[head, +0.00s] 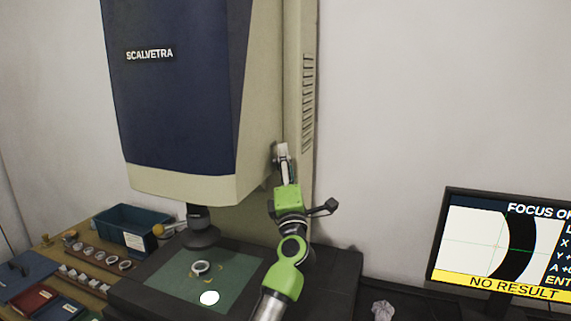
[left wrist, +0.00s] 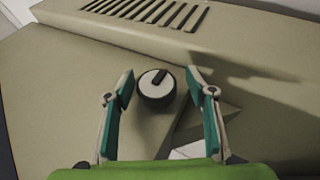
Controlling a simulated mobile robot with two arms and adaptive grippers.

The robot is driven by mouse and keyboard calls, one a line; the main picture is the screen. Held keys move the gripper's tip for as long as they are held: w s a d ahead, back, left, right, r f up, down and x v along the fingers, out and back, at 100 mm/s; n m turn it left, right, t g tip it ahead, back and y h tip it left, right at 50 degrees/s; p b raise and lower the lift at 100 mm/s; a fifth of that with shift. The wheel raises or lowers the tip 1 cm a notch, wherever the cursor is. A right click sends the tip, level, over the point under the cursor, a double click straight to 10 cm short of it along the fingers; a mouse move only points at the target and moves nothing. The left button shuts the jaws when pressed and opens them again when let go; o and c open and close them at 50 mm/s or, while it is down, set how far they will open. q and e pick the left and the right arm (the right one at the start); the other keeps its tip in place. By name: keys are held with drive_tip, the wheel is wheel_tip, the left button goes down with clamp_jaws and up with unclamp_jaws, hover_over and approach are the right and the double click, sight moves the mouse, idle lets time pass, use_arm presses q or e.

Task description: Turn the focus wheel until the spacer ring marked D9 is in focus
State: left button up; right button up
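The focus wheel (left wrist: 157,88), a round knob with a pale face and a dark bar, sits on the beige machine side in the left wrist view. My left gripper (left wrist: 159,82) is open, its teal-padded fingers either side of the wheel with gaps visible. In the head view this gripper (head: 282,152) is at the column's side, and the wheel cannot be made out clearly. A pale ring (head: 200,267) lies on the green stage plate (head: 235,270) below the lens (head: 199,222); no D9 mark is readable. My right gripper is out of view.
The monitor (head: 500,245) at right shows a dark curved band, "FOCUS" and a yellow "NO RESULT" bar. At left are a teal bin (head: 130,222), racks of rings (head: 98,255) and coloured trays (head: 32,300). A white disc-like spot (head: 209,298) shows on the stage.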

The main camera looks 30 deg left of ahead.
use_arm(q)
drive_tip(key=shift+r, duration=0.15)
drive_tip(key=v, duration=1.2)
idle(0.4)
